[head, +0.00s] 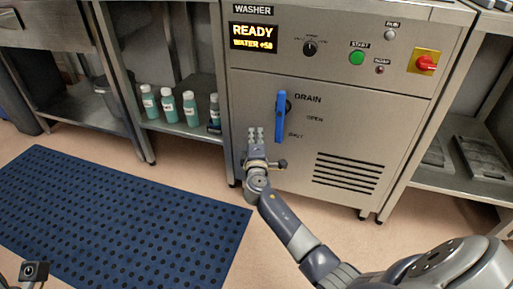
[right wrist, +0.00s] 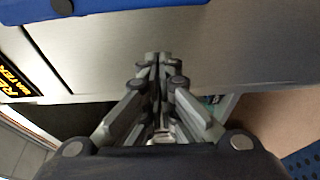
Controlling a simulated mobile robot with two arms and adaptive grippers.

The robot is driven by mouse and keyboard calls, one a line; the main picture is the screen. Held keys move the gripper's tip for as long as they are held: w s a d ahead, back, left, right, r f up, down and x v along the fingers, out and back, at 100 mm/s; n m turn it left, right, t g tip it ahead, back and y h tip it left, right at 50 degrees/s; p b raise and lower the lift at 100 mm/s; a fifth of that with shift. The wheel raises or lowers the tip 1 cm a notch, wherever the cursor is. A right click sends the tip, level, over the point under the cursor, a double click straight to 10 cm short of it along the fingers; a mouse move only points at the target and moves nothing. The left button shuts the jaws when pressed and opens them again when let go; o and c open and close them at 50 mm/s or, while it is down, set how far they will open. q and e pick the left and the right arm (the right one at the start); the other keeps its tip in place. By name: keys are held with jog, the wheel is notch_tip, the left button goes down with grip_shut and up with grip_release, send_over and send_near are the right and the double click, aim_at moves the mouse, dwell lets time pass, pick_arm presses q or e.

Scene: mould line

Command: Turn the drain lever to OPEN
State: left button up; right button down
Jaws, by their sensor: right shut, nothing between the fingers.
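The drain lever (head: 280,118) is a blue handle on the front panel of the washer (head: 250,90). It hangs nearly straight down beside the DRAIN label, its lower end near the lower label and left of OPEN (head: 315,119). My right gripper (head: 255,134) is shut and empty, in front of the panel, to the left of the lever's lower end and apart from it in the picture. In the right wrist view my fingers (right wrist: 158,62) are together, and a blue part of the lever (right wrist: 150,12) crosses the top. My left gripper's fingers do not show.
A vent grille (head: 347,171) is low on the panel. A red rotary switch (head: 425,63) is at upper right. A blue mat (head: 110,215) lies on the floor.

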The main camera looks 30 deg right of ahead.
aim_at(280, 118)
jog(key=shift+s+d, duration=0.35)
jog(key=shift+d, duration=0.55)
jog(key=shift+s+d, duration=0.35)
jog(key=shift+d, duration=0.5)
